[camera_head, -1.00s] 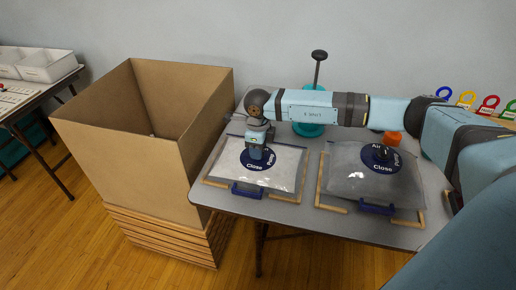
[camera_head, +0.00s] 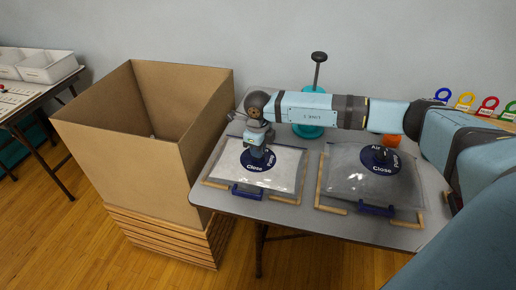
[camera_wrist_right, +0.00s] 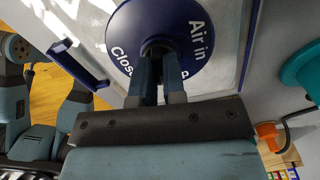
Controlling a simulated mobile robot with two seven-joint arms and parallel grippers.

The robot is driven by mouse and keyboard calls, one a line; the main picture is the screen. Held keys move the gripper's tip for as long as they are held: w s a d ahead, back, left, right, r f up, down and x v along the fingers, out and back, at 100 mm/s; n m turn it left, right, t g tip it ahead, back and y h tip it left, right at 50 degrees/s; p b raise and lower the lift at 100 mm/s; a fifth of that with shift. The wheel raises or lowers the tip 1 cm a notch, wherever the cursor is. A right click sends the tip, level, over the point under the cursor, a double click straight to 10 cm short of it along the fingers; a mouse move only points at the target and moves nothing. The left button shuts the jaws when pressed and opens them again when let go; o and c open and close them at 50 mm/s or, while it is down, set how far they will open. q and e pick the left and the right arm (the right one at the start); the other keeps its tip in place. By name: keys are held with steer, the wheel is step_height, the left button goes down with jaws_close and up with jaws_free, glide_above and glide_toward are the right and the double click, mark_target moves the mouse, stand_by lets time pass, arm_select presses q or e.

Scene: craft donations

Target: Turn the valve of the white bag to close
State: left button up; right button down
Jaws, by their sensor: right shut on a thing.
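The white bag (camera_head: 288,175) lies flat on the grey table, left of a grey bag (camera_head: 345,180). Its round blue valve plate (camera_head: 258,166) carries white lettering, with "Close" facing the front edge. My right gripper (camera_head: 262,150) points down over this plate. In the right wrist view, the fingers (camera_wrist_right: 160,78) are shut on the dark valve knob (camera_wrist_right: 155,47) at the centre of the plate (camera_wrist_right: 190,25). "Air in" and part of "Close" are readable there. The fingers hide most of the knob and some lettering, so its exact setting cannot be told.
A large open cardboard box (camera_head: 150,150) stands left of the table (camera_head: 270,205). A teal pump (camera_head: 310,130) with an upright handle stands behind the bags. Coloured rings (camera_head: 466,99) stand at the right.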

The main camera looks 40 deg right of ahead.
steer(key=m+p, duration=0.1)
steer(key=m, duration=0.3)
steer(key=m+p, duration=0.1)
steer(key=m, duration=0.3)
steer(key=shift+r+p, duration=0.1)
steer(key=shift+p, duration=0.3)
steer(key=m+p, duration=0.1)
steer(key=m, duration=0.2)
steer(key=shift+m, duration=0.4)
steer(key=shift+m+p, duration=0.8)
steer(key=shift+m, duration=0.3)
steer(key=shift+m+p, duration=0.3)
steer(key=shift+m, duration=0.5)
arm_select(q)
steer(key=shift+s+a+r+n+g, duration=0.15)
steer(key=shift+r+g, duration=0.05)
steer(key=shift+r, duration=0.35)
steer(key=shift+s+a+r+n+g, duration=0.1)
steer(key=shift+r+n+g, duration=0.1)
steer(key=shift+r, duration=0.45)
arm_select(e)
steer(key=shift+m, duration=0.3)
steer(key=c, duration=1.2)
jaws_free()
